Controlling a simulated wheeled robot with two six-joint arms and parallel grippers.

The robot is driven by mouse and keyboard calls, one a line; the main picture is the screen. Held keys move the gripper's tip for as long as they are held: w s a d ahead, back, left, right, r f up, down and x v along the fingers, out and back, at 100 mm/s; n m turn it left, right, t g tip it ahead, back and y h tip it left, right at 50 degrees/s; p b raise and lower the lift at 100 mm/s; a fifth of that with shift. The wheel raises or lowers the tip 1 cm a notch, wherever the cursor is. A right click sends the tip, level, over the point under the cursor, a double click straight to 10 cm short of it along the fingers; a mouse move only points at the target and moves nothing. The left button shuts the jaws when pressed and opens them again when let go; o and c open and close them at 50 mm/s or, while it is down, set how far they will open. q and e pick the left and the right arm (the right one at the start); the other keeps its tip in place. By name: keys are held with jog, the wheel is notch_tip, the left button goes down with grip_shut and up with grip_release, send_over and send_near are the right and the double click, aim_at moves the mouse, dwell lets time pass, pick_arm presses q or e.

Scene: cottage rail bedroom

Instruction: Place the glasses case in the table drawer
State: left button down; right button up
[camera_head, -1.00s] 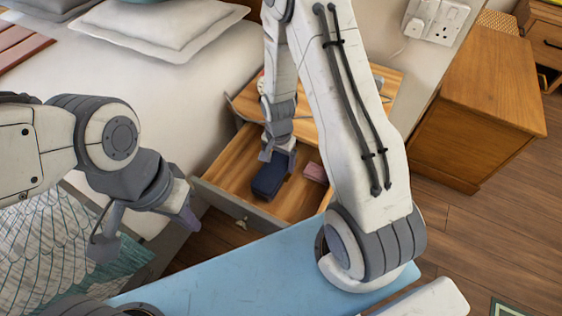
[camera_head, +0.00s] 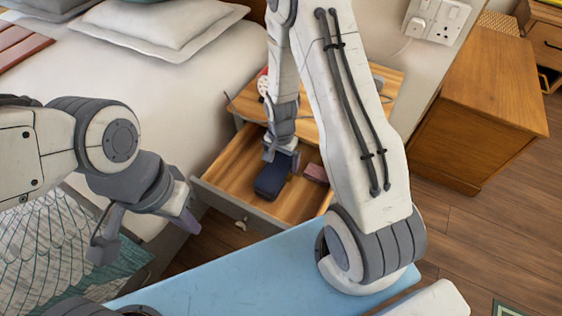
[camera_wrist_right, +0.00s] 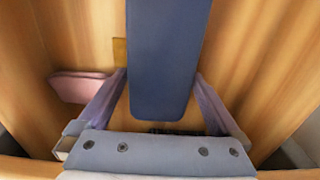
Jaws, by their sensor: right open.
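The dark blue glasses case (camera_head: 271,182) lies in the open table drawer (camera_head: 229,164), on its wooden bottom. My right gripper (camera_head: 283,158) is over the far end of the case. In the right wrist view the case (camera_wrist_right: 163,70) sits between the fingers of my right gripper (camera_wrist_right: 155,100), which stand open at either side of it. My left gripper (camera_head: 147,232) is open and empty, beside the bed and away from the drawer.
A small dark pink item (camera_head: 316,173) lies in the drawer to the right of the case. The bedside table's top (camera_head: 245,100) is behind the drawer, with several small things on it. The bed (camera_head: 150,95) is on the left, and a wooden cabinet (camera_head: 480,105) is at right.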

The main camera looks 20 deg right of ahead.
notch_tip(320, 180, up, 12)
jog(key=p, duration=0.4)
jog(key=s+a+r+n, duration=0.6)
jog(key=a+r+n, duration=0.2)
jog(key=a+r, duration=0.2)
jog(key=s+a+r+n, duration=0.2)
jog(key=s+r+n, duration=0.1)
jog(key=s+n, duration=0.2)
jog(key=s+a+r+n+y, duration=0.1)
jog(key=s+a+r+n, duration=0.2)
jog(key=s, duration=0.6)
jog(key=shift+a+r+n, duration=0.2)
jog(key=shift+r+n, duration=0.1)
jog(key=shift+n, duration=0.6)
